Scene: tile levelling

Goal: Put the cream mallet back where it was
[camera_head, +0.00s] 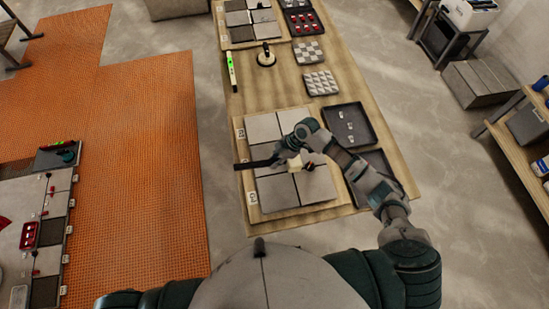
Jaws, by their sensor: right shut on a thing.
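My right gripper (277,160) is over the near tile panel and shut. A dark bar (254,164), seemingly the mallet's handle, sticks out to its left. I cannot tell whether the mallet touches the tiles. The near panel (252,207) is a wooden board with several large grey tiles (277,192). My left gripper is out of view.
Dark trays (366,134) lie right of the panel, one partly behind my right arm. A green level (231,72), a suction cup (266,56) and patterned tile samples (320,83) lie farther up the wooden table (285,92). Bare tabletop lies between the level and the panel.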

